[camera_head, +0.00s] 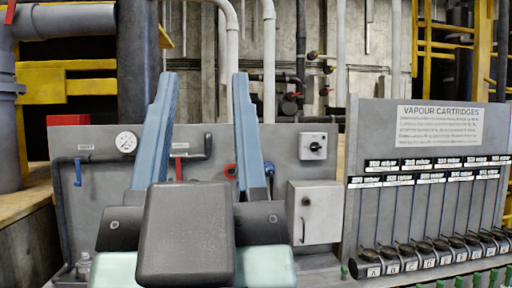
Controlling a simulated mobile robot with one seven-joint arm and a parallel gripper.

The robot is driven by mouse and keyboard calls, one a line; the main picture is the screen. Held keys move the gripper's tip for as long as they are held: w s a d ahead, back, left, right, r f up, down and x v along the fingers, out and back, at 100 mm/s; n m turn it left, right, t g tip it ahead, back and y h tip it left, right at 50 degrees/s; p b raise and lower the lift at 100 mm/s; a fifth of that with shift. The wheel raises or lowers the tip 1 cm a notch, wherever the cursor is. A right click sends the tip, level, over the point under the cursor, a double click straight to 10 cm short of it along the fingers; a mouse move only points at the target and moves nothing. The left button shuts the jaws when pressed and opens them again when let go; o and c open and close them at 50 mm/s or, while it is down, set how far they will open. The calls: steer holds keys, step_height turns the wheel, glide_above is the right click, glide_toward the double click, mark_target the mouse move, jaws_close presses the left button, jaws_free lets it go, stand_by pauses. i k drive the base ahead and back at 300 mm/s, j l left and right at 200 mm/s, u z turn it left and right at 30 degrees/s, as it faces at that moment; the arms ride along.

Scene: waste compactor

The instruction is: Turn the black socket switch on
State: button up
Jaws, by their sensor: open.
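A black rotary switch (315,146) sits on a small light-grey square plate on the upright grey panel, right of my gripper in the picture. I cannot read its markings or tell its setting. My gripper (204,78) is in the middle-left foreground, with its two long blue fingers pointing up and spread wide apart. It is open and nothing shows between the fingers. The switch is apart from the right finger and in clear view. My dark wrist hides the lower middle of the panel.
A grey box (315,212) with a handle is mounted below the switch. A pressure gauge (126,142), a blue lever (78,172) and pipes are at the panel's left. A vapour cartridge rack (428,190) with several dark cylinders stands at the right.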

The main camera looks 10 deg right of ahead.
mark_target(315, 146)
steer(key=i+l+z, duration=0.2)
steer(key=i+z, duration=0.2)
steer(key=i, duration=0.35)
steer(key=i+z, duration=0.35)
steer(key=i, duration=0.35)
steer(key=i+j+z, duration=0.4)
steer(key=i, duration=0.35)
